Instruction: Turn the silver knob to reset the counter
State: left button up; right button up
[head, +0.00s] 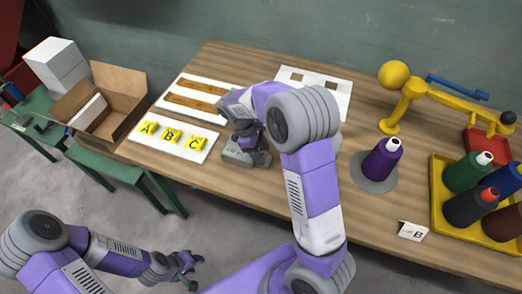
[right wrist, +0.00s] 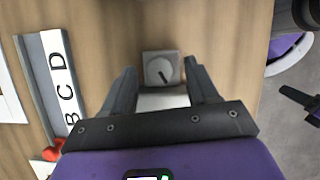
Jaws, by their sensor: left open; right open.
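The silver knob (right wrist: 160,68) is a round dial with a dark pointer mark, on a square grey base on the wooden table. In the right wrist view it lies between the open fingers of my right gripper (right wrist: 160,72), with a gap on each side; I cannot tell how far above it the fingertips are. In the head view my right gripper (head: 256,154) hides the knob. A small grey box with lettering (head: 236,154), perhaps the counter, shows beside the gripper. My left gripper (head: 187,270) is open and empty, off the table at lower left.
A lettered strip with a red pointer (right wrist: 54,150) lies left in the wrist view. A cardboard box (head: 125,95) stands left.

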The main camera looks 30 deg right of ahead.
jog(key=c, duration=1)
jog(key=shift+d+r+m+g+y+p, duration=0.15)
jog(key=shift+m+g+y+p, duration=0.35)
jog(key=shift+m+p, duration=1.25)
jog(key=shift+c, duration=0.2)
jog(key=shift+w+d+m+g+y+p, duration=0.15)
jog(key=shift+m+y+p, duration=0.2)
jog(key=shift+m+p, duration=0.45)
jog(key=shift+a+m+g+y+p, duration=0.15)
jog(key=shift+m+y+p, duration=0.25)
jog(key=shift+m, duration=0.65)
jog(key=shift+d, duration=0.1)
jog(key=o, duration=1)
jog(key=shift+o, duration=0.2)
jog(key=shift+f, duration=0.2)
